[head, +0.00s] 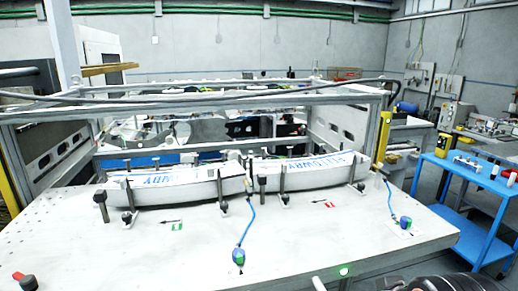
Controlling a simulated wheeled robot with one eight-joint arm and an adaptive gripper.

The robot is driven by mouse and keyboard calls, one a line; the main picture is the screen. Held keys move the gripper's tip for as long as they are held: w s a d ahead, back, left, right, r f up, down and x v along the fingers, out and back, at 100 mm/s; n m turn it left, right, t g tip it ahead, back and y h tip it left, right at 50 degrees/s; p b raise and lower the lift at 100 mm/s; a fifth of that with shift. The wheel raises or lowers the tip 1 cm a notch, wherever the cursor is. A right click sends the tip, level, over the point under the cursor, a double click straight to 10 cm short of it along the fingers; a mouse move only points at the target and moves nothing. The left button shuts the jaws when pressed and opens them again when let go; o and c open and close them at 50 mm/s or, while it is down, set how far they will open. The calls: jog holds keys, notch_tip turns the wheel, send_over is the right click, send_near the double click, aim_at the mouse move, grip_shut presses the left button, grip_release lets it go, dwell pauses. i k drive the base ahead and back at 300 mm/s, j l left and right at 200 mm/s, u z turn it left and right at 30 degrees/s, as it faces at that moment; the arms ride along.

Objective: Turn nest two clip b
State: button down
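Two long white parts with blue lettering lie end to end on the light work table (290,255): a left part (200,188) and a right part (300,174). Small dark upright clips stand along their front edges. Two are at the left part, a left one (129,216) and a right one (222,205). Two are at the right part, a left one (281,182) and a right one (352,171). No letters on the clips are readable, so I cannot tell which is clip b. A green tag (177,226) and a red tag (331,204) lie in front.
Blue-green devices on blue cables stand on the table, one in the front middle (238,257) and one at right (405,222). A metal frame (240,101) spans behind the parts. A blue cart (468,178) stands at right. The front left table surface is mostly clear.

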aim_at(123, 183)
jog(key=l+u, duration=0.1)
jog(key=u, duration=1.1)
jog(key=j+u, duration=0.2)
jog(key=i+l, duration=0.05)
jog(key=l, duration=0.1)
